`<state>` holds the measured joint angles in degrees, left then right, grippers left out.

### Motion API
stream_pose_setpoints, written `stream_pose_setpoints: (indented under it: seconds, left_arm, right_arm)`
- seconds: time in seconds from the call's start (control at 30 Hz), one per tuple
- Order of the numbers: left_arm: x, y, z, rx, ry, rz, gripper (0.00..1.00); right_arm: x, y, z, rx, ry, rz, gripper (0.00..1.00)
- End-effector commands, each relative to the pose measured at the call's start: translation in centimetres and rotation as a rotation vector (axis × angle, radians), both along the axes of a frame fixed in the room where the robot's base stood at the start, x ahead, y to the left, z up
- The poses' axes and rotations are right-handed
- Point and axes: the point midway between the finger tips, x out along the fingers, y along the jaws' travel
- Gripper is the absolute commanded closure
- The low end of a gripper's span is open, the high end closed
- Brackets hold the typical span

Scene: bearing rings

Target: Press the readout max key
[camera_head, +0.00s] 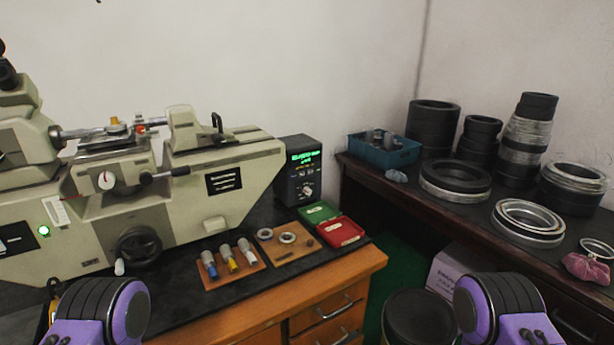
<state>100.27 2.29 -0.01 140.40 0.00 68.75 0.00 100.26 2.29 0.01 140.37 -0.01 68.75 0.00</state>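The readout (299,172) is a black box with a lit green display (304,157). It stands on the dark bench top against the back wall, right of the large beige measuring machine. Small keys or marks and a pale round knob (307,191) sit on its front below the display. The marks are too small to read, so I cannot tell which is the max key. Purple and black links of my two arms show at the bottom left and bottom right. Neither gripper's fingers are in view, and nothing of mine touches the readout.
In front of the readout lie an open green and red case (339,232), a wooden board with rings (285,244) and a tray with several handled gauges (233,265). The beige machine (225,175) fills the left. A side shelf (450,210) at right holds black rings and a teal bin (384,152).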

Motion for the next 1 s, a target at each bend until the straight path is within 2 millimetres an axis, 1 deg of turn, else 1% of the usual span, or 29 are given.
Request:
stream_pose_setpoints:
  seconds: [0.47, 0.5, 0.53, 0.57, 0.6, 0.67, 0.7, 1.0]
  left_arm:
    - [0.02, -0.01, -0.02, 0.000, 0.000, 0.000, 0.36]
    - [0.02, -0.01, -0.02, 0.000, 0.000, 0.000, 0.43]
    - [0.02, -0.01, -0.02, 0.000, 0.000, 0.000, 0.53]
    - [0.02, -0.01, -0.02, 0.000, 0.000, 0.000, 0.62]
    - [0.02, -0.01, -0.02, 0.000, 0.000, 0.000, 0.76]
    - [0.02, -0.01, -0.02, 0.000, 0.000, 0.000, 0.95]
    - [0.02, -0.01, -0.02, 0.000, 0.000, 0.000, 1.00]
    - [0.02, -0.01, -0.02, 0.000, 0.000, 0.000, 1.00]
  right_arm:
    - [0.01, 0.00, 0.00, 0.000, 0.000, 0.000, 0.71]
    - [0.01, 0.00, 0.00, 0.000, 0.000, 0.000, 0.71]
    - [0.01, 0.00, 0.00, 0.000, 0.000, 0.000, 0.71]
    - [0.01, 0.00, 0.00, 0.000, 0.000, 0.000, 0.71]
    - [0.00, -0.01, 0.00, 0.000, 0.000, 0.000, 0.71]
    - [0.00, -0.02, 0.00, 0.000, 0.000, 0.000, 0.71]
    - [0.00, -0.02, 0.00, 0.000, 0.000, 0.000, 0.71]
    - [-0.01, -0.01, 0.00, 0.000, 0.000, 0.000, 0.71]
